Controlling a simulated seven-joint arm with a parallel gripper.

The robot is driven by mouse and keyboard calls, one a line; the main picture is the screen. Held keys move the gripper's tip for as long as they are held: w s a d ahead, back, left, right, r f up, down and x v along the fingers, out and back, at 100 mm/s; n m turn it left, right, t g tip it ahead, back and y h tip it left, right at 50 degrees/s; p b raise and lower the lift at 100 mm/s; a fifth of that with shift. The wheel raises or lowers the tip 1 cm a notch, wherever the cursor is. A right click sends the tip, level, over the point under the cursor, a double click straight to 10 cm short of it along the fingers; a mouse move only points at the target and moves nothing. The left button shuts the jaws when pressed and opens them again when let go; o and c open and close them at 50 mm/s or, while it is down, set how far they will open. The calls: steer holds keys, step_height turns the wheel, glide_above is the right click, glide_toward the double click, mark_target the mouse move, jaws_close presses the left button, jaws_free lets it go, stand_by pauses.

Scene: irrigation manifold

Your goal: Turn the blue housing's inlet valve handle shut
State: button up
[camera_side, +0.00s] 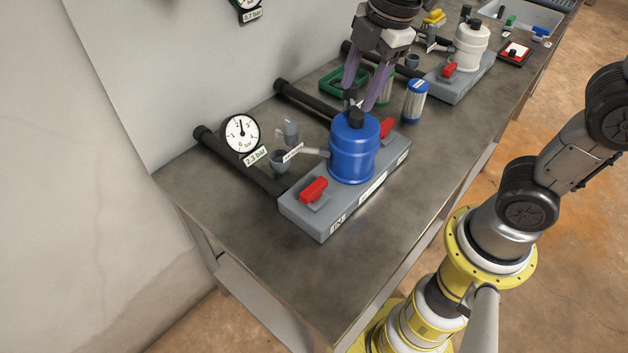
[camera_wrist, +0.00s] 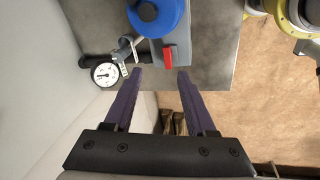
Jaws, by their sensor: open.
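The blue housing (camera_side: 352,152) stands upright on a grey base block (camera_side: 325,222) on the table. A red handle (camera_side: 313,190) sits at the block's near end, lying roughly along its length, by a small tag too small to read surely. Another red handle (camera_side: 386,128) is at the far end, partly behind the housing. My gripper (camera_side: 358,98) is open and empty, above the housing in the side view. In the wrist view the near-end red handle (camera_wrist: 168,58) appears just beyond and between the open fingertips (camera_wrist: 160,72), apart from them; the blue housing (camera_wrist: 157,14) is at the top.
A pressure gauge (camera_side: 241,133) tagged 2.3 bar stands left of the housing, near dark pipes (camera_side: 238,160). A blue-capped filter cartridge (camera_side: 415,100), a green tray (camera_side: 340,80) and a white housing (camera_side: 471,46) stand farther back. The table's near corner is clear.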

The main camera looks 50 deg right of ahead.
steer(key=w+a+f+n+g, duration=0.2)
steer(key=w+a+f, duration=0.2)
glide_toward(314, 187)
steer(key=shift+n+g+h, duration=0.3)
steer(key=shift+n+g, duration=0.1)
steer(key=f, duration=0.8)
steer(key=shift+w+a+f, duration=0.25)
steer(key=shift+w+f, duration=0.1)
steer(key=shift+c, duration=0.2)
jaws_close()
